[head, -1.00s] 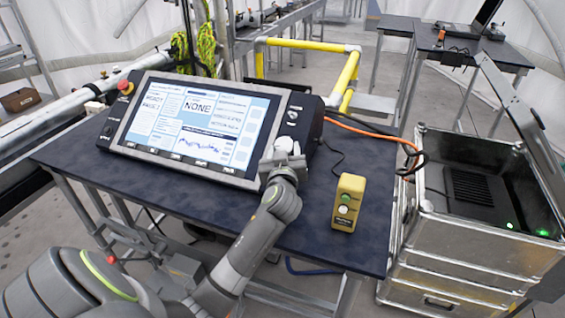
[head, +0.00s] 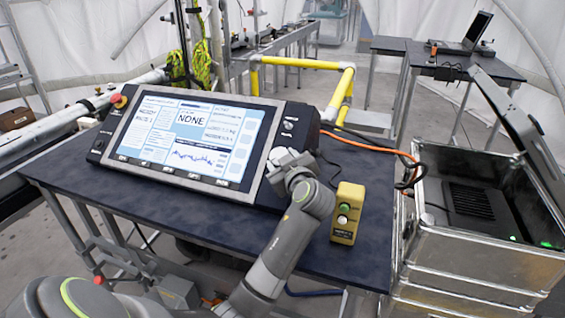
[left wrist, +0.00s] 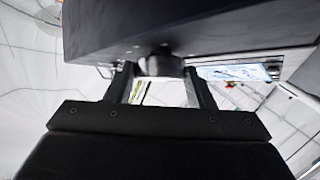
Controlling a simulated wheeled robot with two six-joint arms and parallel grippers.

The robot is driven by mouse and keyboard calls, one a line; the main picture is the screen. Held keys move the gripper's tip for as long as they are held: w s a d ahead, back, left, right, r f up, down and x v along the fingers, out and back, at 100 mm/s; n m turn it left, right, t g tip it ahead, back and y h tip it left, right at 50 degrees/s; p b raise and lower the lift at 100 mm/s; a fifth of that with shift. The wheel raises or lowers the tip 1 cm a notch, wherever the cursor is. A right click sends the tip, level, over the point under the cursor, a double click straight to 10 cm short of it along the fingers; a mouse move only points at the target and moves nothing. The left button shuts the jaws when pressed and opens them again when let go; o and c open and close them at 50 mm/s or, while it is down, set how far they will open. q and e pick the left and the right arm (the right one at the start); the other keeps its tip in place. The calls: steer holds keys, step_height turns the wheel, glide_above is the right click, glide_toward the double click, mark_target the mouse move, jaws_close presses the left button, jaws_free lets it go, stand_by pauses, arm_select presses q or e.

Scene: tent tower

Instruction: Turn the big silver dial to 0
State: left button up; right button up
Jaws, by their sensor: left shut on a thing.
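The control console (head: 274,185) with its lit screen stands on the dark table. My left gripper (head: 283,162) is at the lower right part of the console front and is shut on the dial there. In the head view the gripper covers the dial, so its setting cannot be read. In the left wrist view the dial shows as a dark round knob (left wrist: 160,65) under the console body, between the two fingers. The screen (head: 185,135) shows the word NONE in large letters. My right gripper is not in view.
A yellow button box (head: 347,215) with a green and a white button stands on the table right of my left arm. A metal case (head: 470,245) with a dark device stands at the right. Orange and black cables run behind. The table (head: 150,210) front is clear.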

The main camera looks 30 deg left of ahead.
arm_select(q)
steer(key=o, duration=1)
steer(key=shift+c, duration=0.2)
step_height(320, 180, up, 10)
steer(key=b, duration=0.1)
